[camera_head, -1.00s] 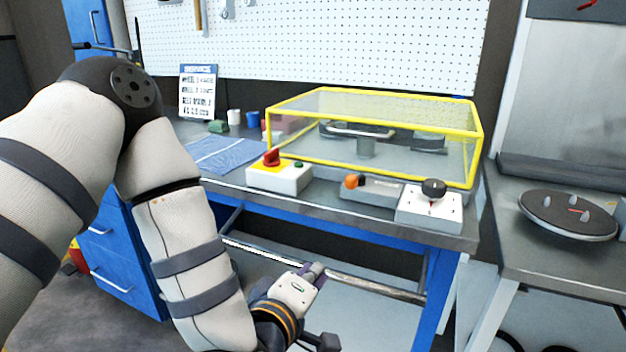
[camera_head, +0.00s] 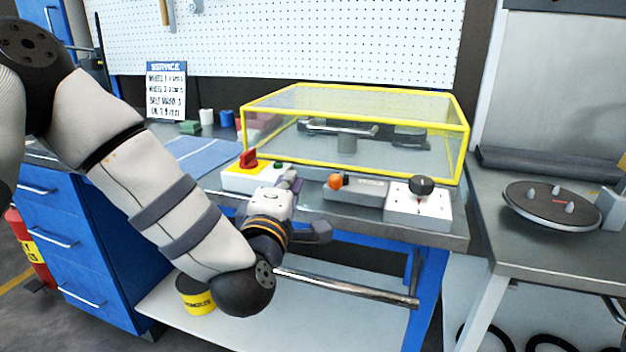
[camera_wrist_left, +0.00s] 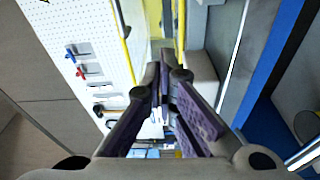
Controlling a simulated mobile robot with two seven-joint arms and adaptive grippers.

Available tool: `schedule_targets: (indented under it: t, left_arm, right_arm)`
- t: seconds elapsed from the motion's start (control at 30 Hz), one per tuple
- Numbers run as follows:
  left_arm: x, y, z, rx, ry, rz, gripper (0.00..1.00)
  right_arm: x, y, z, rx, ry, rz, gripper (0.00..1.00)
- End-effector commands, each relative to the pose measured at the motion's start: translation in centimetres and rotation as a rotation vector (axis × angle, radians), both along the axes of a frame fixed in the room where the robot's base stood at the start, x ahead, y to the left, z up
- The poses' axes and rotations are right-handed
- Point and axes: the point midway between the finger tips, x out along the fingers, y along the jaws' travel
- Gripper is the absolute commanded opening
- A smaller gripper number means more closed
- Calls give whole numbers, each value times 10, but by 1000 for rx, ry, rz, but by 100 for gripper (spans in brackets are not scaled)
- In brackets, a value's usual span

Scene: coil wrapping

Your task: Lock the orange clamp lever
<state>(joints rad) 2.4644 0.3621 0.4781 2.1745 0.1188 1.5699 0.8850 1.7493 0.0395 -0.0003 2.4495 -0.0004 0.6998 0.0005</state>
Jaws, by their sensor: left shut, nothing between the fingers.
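The orange clamp lever shows as an orange knob (camera_head: 337,181) at the left end of a low grey block (camera_head: 361,188) on the bench's front edge. My left gripper (camera_head: 293,178) is at the bench's front edge, left of the orange knob and in front of the white box with the red switch. Its fingers are shut and empty. In the left wrist view the closed fingers (camera_wrist_left: 166,68) point up the picture, and I cannot make out the orange knob there. My right gripper is not in view.
A yellow-framed clear guard (camera_head: 355,128) stands behind the controls. A white box with a red switch (camera_head: 252,177) is to the left, and a white box with a black knob (camera_head: 416,206) to the right. A round plate (camera_head: 553,206) lies on the right-hand bench.

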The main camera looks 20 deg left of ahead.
Motion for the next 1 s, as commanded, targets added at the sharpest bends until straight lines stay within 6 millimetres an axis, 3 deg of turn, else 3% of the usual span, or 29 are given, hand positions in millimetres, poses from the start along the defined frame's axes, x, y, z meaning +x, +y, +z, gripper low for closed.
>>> schedule_targets:
  t: [0.17,0.3,0.43,1.0]
  left_arm:
    - [38,6,-1,1,1,1,0]
    - [34,-18,-1,2,2,-6,0]
    - [32,-30,-2,2,0,-3,0]
    - [36,-38,-5,1,3,11,0]
  right_arm:
    - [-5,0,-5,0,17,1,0]
    - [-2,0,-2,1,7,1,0]
    - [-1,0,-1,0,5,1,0]
    - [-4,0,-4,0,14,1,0]
